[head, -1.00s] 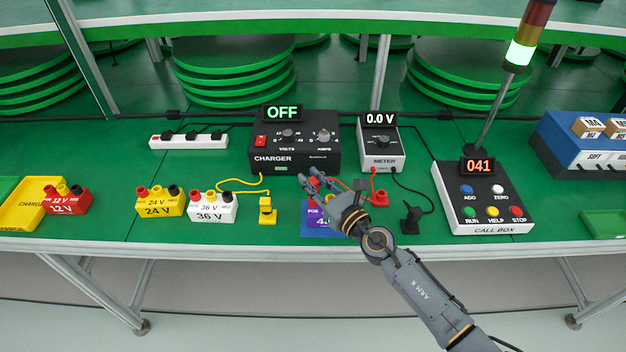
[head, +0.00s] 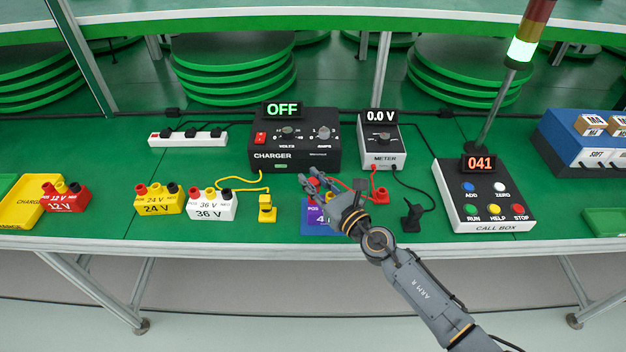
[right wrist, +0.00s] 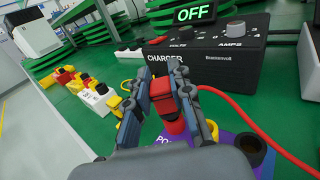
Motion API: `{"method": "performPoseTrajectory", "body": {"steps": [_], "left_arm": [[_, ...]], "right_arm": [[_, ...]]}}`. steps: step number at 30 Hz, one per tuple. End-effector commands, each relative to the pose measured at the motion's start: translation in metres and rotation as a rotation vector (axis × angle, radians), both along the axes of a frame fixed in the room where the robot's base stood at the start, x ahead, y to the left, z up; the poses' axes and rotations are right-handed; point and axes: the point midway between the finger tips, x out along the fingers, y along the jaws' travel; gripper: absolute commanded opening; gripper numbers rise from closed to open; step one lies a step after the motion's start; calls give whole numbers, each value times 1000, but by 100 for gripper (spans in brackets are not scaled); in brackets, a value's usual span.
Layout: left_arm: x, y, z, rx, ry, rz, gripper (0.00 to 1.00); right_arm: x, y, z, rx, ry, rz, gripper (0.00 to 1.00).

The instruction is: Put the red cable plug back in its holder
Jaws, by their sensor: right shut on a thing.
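My right gripper (head: 318,184) is shut on the red cable plug (right wrist: 188,102), above the purple battery (head: 313,212) at the table's front. In the right wrist view the plug sits between the two fingers, over the red terminal (right wrist: 174,127); I cannot tell whether they touch. A red cable (right wrist: 258,130) runs from the plug to the right. A red holder (head: 380,197) stands right of my gripper, in front of the meter (head: 381,142); its top shows no clear plug. My left gripper is not in view.
A black plug holder (head: 411,219) stands right of the red one, a yellow one (head: 267,211) left of the battery. The charger (head: 294,142) reads OFF behind; the meter reads 0.0 V. The call box (head: 484,200) is at right. Loose cables cross the table near the meter.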

Motion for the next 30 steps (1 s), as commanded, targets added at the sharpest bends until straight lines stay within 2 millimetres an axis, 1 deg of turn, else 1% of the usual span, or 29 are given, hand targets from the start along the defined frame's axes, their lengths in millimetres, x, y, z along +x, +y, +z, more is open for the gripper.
{"method": "performPoseTrajectory", "body": {"steps": [13,30], "left_arm": [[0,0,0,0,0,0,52],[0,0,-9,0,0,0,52]], "right_arm": [[0,0,0,1,-1,0,0],[0,0,-8,1,-1,0,0]]}}
